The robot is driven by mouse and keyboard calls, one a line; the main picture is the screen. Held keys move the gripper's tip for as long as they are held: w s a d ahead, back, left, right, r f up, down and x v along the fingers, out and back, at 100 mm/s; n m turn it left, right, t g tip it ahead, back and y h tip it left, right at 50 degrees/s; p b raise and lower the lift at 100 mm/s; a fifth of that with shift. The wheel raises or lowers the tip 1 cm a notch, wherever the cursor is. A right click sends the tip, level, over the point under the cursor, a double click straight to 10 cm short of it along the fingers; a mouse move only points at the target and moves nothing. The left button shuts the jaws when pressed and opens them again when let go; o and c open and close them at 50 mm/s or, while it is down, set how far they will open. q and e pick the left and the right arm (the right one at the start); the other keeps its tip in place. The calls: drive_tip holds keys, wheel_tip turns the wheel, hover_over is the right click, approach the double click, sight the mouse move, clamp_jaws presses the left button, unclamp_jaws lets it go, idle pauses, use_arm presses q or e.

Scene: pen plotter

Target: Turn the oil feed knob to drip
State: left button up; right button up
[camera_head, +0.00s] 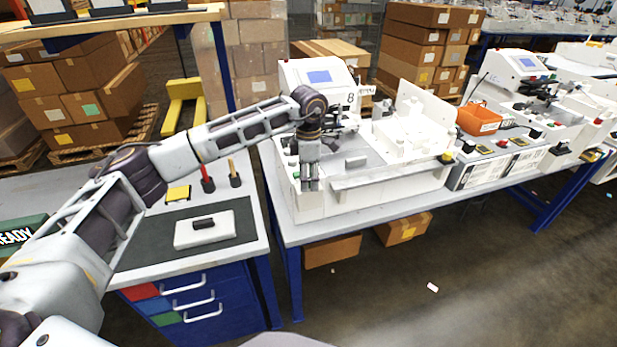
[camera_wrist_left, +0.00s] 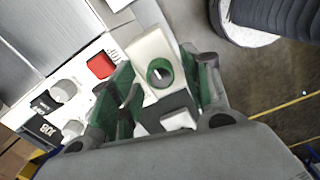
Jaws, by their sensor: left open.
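My left gripper (camera_head: 310,186) is open at the front left corner of the white plotter machine (camera_head: 350,200), pointing down. In the left wrist view its two green-padded fingers stand on either side of a round green-rimmed knob (camera_wrist_left: 160,73) with a dark face and a pale mark. The knob sits on a white block (camera_wrist_left: 150,50). No touch between fingers and knob is clear. I cannot read a label that names it as the oil feed knob, nor tell its setting. The head view does not show this knob clearly behind the gripper. My right gripper is not in view.
In the left wrist view, a red square button (camera_wrist_left: 101,66) and grey round knobs (camera_wrist_left: 63,91) with black labels lie left of the fingers. A side bench with a white pad (camera_head: 205,229) stands left of the machine. A second machine (camera_head: 540,120) stands right.

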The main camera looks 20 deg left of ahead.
use_arm(q)
wheel_tip(320, 180, up, 12)
idle(0.9)
idle(0.3)
